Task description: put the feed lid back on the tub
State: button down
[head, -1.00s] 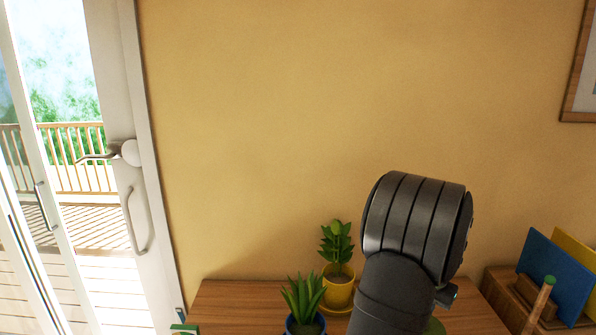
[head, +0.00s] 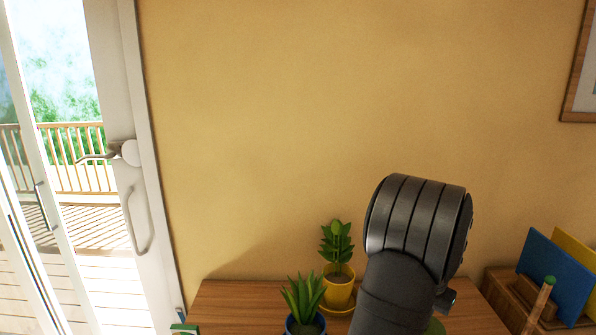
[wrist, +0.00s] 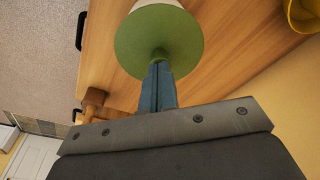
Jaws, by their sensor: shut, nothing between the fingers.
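The green feed lid (wrist: 130,45) is a round disc with a small knob in its middle, in the wrist view. The pale tub (wrist: 155,4) shows just beyond the lid's far edge, and the lid appears to sit on it; whether it is fully seated I cannot tell. My gripper (wrist: 160,68) is shut and empty, its fingertips right by the knob; contact is unclear. In the head view my arm hides the gripper and most of this spot; only a bit of green (head: 434,327) shows beside it.
A yellow pot with a plant (head: 339,292) and a blue pot with a spiky plant (head: 304,325) stand left of my arm on the wooden top (head: 235,296). Blue (head: 553,275) and yellow folders stand at the right. A glass door is at the left.

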dwell(0.3)
notch_tip(320, 180, up, 9)
dwell(1.0)
notch_tip(320, 180, down, 9)
jog(key=shift+r, duration=0.2)
dwell(0.4)
